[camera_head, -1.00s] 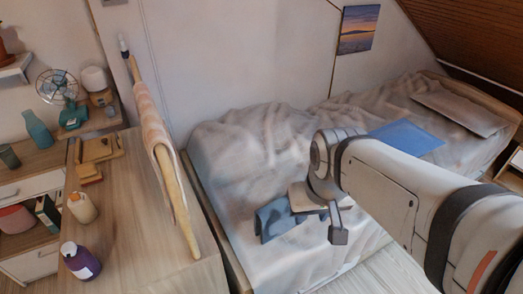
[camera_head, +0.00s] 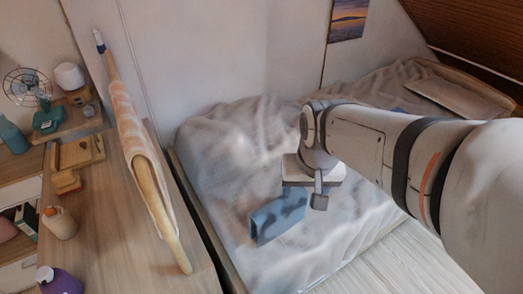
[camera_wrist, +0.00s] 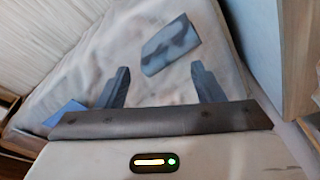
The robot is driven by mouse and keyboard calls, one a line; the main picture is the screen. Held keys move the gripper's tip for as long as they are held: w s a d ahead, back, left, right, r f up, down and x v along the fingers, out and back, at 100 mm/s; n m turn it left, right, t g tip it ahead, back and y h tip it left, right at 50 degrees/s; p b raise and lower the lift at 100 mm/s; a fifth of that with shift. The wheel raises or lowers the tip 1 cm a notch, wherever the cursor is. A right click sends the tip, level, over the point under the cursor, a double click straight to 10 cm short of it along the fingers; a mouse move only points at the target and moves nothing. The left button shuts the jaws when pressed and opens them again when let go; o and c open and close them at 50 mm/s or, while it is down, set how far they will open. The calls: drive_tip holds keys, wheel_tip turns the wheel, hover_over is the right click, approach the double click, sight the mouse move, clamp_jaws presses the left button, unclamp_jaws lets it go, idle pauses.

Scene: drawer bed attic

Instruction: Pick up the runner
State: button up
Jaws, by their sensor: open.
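A folded blue-grey cloth (camera_head: 278,217) with darker patches lies on the bed. It also shows in the wrist view (camera_wrist: 168,46), ahead of the fingertips. A long pinkish patterned cloth (camera_head: 128,122) hangs over a wooden pole at the left. I cannot tell from the pictures which cloth is the runner. My gripper (camera_head: 320,192) is above the bed, close to the blue-grey cloth and partly overlapping it in the head view. In the wrist view my gripper (camera_wrist: 160,70) is open, with nothing between its fingers.
The bed (camera_head: 235,140) has a rumpled pale cover and a flat pillow (camera_head: 452,97) at its far end. A wooden desk (camera_head: 100,230) on the left holds an orange-capped bottle (camera_head: 60,222) and a purple bottle (camera_head: 60,281). Pale floor (camera_head: 385,260) is clear at front right.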

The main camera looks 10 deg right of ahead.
drive_tip(key=o, duration=0.4)
drive_tip(key=w+f+m+b, duration=0.1)
drive_tip(key=w+f+m, duration=0.1)
drive_tip(key=w+f, duration=0.1)
drive_tip(key=w+f+m+g+b, duration=0.1)
drive_tip(key=w+f+m+b, duration=0.1)
drive_tip(key=w+f, duration=0.2)
drive_tip(key=w+f+m+b, duration=0.1)
drive_tip(key=w+f+b, duration=0.1)
drive_tip(key=w+f, duration=0.1)
drive_tip(key=shift+w+d+f+m, duration=0.1)
drive_tip(key=shift+w+f+m, duration=0.3)
drive_tip(key=shift+f, duration=0.4)
drive_tip(key=m+g+b, duration=0.1)
drive_tip(key=m+b, duration=0.3)
drive_tip(key=m, duration=0.1)
approach(280, 202)
drive_tip(key=f, duration=0.5)
drive_tip(key=shift+w+d+f, duration=0.15)
drive_tip(key=shift+w+d, duration=0.05)
drive_tip(key=shift+d, duration=0.15)
drive_tip(key=shift+a+f+b, duration=0.2)
drive_tip(key=shift+f+b, duration=0.1)
drive_tip(key=shift+f, duration=1.6)
drive_tip(key=shift+a+f+b, duration=0.2)
drive_tip(key=shift+f+b, duration=0.05)
drive_tip(key=shift+f, duration=1.65)
